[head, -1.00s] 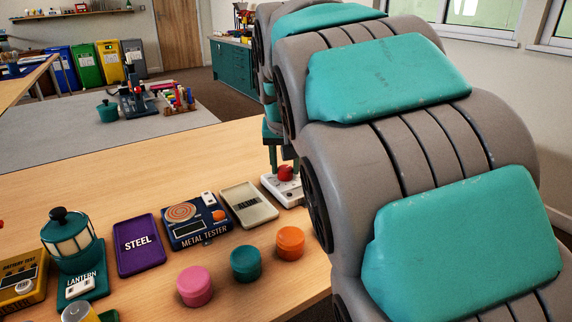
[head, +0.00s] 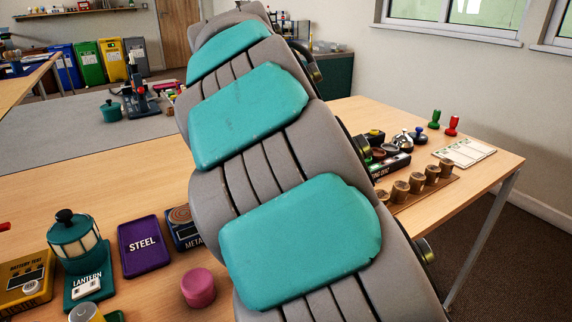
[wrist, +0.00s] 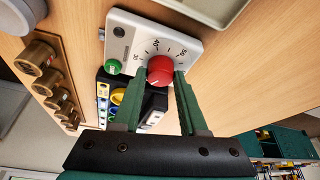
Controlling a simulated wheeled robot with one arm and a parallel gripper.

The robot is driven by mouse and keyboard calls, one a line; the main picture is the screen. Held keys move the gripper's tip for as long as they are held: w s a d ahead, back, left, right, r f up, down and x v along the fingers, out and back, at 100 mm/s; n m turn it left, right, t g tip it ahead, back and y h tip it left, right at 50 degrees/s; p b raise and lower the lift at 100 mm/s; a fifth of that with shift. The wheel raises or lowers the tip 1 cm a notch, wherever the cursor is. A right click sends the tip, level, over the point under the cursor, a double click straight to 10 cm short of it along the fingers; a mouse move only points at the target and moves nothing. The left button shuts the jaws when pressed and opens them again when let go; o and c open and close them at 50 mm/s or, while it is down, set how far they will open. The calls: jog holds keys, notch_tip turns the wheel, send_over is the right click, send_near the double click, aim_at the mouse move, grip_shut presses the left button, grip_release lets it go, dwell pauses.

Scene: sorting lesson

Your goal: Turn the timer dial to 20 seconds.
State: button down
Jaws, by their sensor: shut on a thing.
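The timer is a white box (wrist: 122,48) with a round red dial (wrist: 160,69) and printed marks around it, seen in the wrist view. A green button (wrist: 113,67) sits at its corner. My gripper (wrist: 163,75) has its two green fingers on either side of the red dial and is shut on it. In the head view my arm hides the timer and my gripper.
In the wrist view, a black box with coloured parts (wrist: 104,92) stands close beside the timer and a pale tray (wrist: 205,8) lies on its other side. Wooden cups (wrist: 38,58) stand in a row. In the head view, a purple STEEL tray (head: 144,246) and pink pot (head: 199,288) are left of my arm.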

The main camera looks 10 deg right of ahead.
dwell(0.3)
jog(key=shift+c, duration=2.2)
grip_release()
jog(key=v, duration=0.7)
jog(key=shift+a+r, duration=0.25)
jog(key=shift+r, duration=0.1)
jog(key=shift+s+d, duration=0.1)
jog(key=shift+s, duration=0.05)
